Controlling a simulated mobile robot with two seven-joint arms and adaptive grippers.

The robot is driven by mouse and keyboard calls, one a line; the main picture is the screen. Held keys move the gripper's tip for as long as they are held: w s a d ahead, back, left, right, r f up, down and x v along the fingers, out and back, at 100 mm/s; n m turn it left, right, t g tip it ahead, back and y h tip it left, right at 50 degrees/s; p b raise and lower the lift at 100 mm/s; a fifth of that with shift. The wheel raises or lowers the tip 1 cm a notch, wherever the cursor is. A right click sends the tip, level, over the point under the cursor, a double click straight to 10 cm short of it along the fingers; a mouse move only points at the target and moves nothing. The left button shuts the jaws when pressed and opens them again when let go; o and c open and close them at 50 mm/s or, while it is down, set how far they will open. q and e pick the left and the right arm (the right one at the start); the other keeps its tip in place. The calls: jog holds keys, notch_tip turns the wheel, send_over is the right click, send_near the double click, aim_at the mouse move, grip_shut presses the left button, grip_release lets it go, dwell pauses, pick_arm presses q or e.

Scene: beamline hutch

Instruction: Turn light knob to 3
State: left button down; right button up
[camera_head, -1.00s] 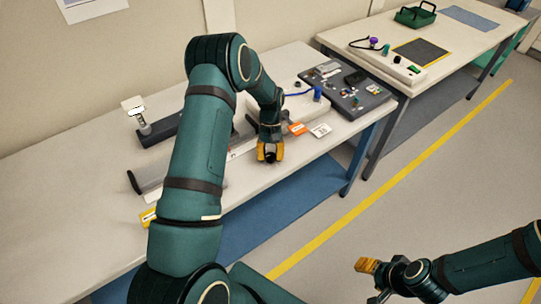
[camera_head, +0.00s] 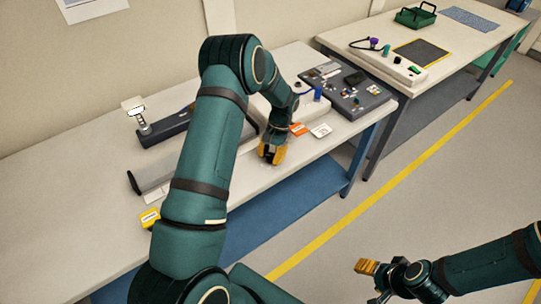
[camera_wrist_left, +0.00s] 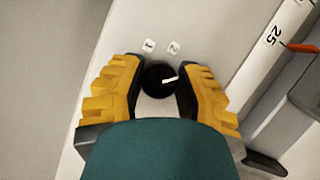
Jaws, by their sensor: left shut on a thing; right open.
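The light knob (camera_wrist_left: 158,80) is round and black with a white pointer line, and it shows between the fingers in the left wrist view. Its pointer aims to the right and slightly up in that view. Labels 1 (camera_wrist_left: 149,46) and 2 (camera_wrist_left: 173,48) are on the pale surface above it; no label 3 is visible. My left gripper (camera_head: 272,153) is shut on the knob, with a yellow finger on each side, also in the left wrist view (camera_wrist_left: 157,85). In the head view the knob is hidden by the gripper. My right gripper (camera_head: 372,281) is open and empty over the floor.
A white scale (camera_wrist_left: 280,42) marked 25, with an orange pointer (camera_wrist_left: 302,47), lies beside the knob. A dark panel (camera_head: 345,92) with small parts and a white card (camera_head: 320,131) lie right of my left gripper. A yellow box (camera_head: 149,219) stands at the table's front edge.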

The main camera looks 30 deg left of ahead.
pick_arm(q)
jog(key=shift+s+f, duration=0.1)
jog(key=shift+s, duration=0.05)
jog(key=c, duration=0.6)
grip_release()
jog(key=v, duration=1.2)
